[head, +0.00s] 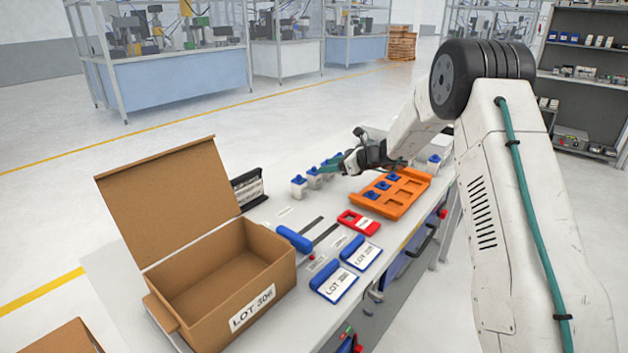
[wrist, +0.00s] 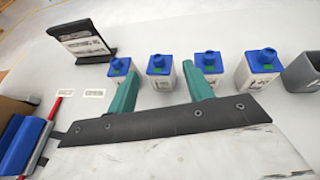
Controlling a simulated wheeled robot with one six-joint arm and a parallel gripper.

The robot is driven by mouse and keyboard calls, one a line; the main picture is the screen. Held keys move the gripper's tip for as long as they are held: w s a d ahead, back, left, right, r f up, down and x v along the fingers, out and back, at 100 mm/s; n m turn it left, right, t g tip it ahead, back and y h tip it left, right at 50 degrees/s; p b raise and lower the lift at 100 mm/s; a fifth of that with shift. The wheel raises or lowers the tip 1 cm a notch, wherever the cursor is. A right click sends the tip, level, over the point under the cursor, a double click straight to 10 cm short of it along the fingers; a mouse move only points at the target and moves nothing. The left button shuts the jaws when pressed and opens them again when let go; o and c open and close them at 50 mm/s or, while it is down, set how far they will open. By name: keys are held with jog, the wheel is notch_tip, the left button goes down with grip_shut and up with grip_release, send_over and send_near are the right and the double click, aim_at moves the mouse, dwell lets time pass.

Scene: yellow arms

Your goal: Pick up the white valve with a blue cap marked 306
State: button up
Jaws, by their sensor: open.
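Several white valves with blue caps stand upright in a row on the table. In the wrist view they run from a left one (wrist: 119,68) through a second (wrist: 159,69) and a third (wrist: 208,64) to a right one (wrist: 261,68). No number on them is legible, so I cannot tell which is 306. In the head view, the near end of the row (head: 298,187) shows left of my gripper (head: 343,166). My gripper is open and empty, its teal fingers (wrist: 160,72) pointing toward the row. The second valve appears between the fingertips; the fingers partly cover neighbouring valves.
An orange tray (head: 411,190) holds several blue-capped pieces. An open cardboard box (head: 205,297) labelled LOT 306 stands at the near left. A black label holder (wrist: 82,40) stands behind the row's left end. Blue-handled tools, a red piece and blue-edged cards lie between box and tray.

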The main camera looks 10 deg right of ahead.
aim_at(314, 169)
jog(key=x, duration=0.7)
jog(key=shift+f, duration=0.2)
jog(key=shift+s, duration=0.1)
jog(key=c, duration=0.9)
